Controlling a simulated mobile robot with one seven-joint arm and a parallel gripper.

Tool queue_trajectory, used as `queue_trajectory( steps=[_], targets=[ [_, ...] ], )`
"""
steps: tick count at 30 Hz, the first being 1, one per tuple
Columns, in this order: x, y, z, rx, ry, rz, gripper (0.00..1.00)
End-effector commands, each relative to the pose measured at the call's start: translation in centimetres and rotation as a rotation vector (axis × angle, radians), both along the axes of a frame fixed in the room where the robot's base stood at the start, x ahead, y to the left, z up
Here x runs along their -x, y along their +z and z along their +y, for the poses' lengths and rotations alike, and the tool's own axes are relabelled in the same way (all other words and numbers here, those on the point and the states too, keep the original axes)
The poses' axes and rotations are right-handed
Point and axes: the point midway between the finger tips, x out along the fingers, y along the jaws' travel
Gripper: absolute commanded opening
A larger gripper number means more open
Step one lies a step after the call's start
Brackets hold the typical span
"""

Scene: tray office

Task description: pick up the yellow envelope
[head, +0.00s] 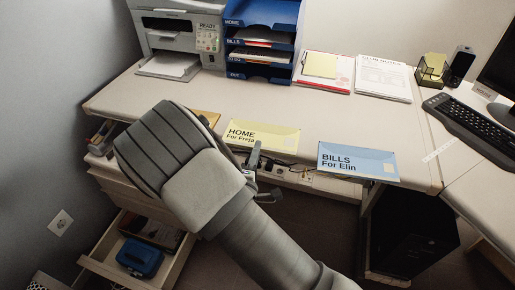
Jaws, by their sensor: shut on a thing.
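The yellow envelope (275,136), marked "HOME For Freja", is at the front edge of the desk, its near side reaching to the edge. My gripper (254,156) is at the envelope's near edge, with one finger showing over it, and is shut on it. Whether the envelope is lifted off the desk cannot be told.
A blue envelope (357,162), marked "BILLS For Elin", lies to the right on the desk's front edge. Blue stacked trays (231,57), a printer (186,32) and papers (384,78) stand at the back. An open drawer (113,262) is below left. The middle desk top is clear.

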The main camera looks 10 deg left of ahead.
Motion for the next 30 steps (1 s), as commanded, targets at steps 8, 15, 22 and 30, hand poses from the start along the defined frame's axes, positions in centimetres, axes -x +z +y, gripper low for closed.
queue_trajectory(
  steps=[8, 15, 22, 30],
  targets=[
    [0.0, 0.1, 0.0, 0.0, 0.0, -0.001, 0.0],
    [0.0, 2.8, 0.0, -0.001, -0.001, -0.001, 0.0],
    [0.0, 2.5, 0.0, 0.0, 0.0, -0.001, 0.0],
    [2.7, 3.7, 0.1, -0.001, 0.002, 0.001, 0.0]
  ],
)
